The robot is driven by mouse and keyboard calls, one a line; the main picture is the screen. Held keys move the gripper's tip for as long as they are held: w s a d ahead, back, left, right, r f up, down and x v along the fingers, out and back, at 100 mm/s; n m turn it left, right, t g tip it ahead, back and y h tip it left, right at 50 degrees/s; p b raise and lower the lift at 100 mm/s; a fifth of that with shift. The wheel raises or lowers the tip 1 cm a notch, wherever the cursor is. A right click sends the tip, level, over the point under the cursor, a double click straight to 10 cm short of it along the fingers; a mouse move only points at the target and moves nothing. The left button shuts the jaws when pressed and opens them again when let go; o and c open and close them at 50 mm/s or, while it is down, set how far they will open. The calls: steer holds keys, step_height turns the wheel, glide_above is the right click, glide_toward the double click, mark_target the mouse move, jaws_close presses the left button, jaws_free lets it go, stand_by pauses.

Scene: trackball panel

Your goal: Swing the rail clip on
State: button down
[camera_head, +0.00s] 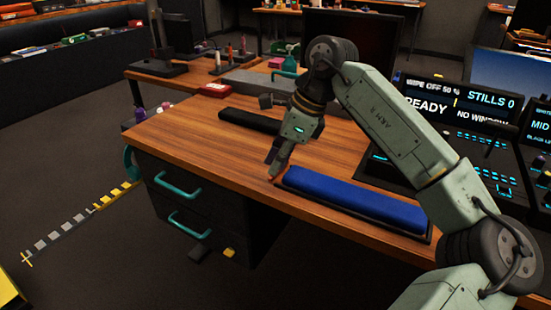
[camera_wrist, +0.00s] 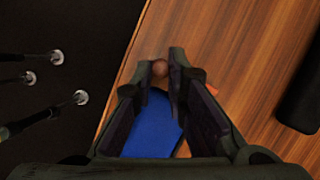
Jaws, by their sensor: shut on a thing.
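My gripper (camera_head: 276,170) points down over the desk's front edge, at the left end of a long blue pad (camera_head: 350,196). In the wrist view my gripper (camera_wrist: 161,66) is shut on a small round brown piece (camera_wrist: 160,69), which shows between the fingertips. Most of that piece is hidden by the fingers. The blue pad also shows in the wrist view (camera_wrist: 150,130), below and between the fingers. A small orange part (camera_wrist: 212,89) shows beside the right finger, mostly covered. I cannot make out for certain which piece is the rail clip.
The wooden desk (camera_head: 190,128) is clear left of my gripper. A long black pad (camera_head: 255,122) lies farther back. Lit control panels (camera_head: 430,110) stand at the right. Drawers with teal handles (camera_head: 180,186) are under the front edge. Dark rods with pale tips (camera_wrist: 80,98) show beyond the edge.

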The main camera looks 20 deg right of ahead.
stand_by(0.3)
steer(key=c, duration=1.5)
jaws_free()
steer(key=shift+c, duration=0.2)
steer(key=v, duration=1.2)
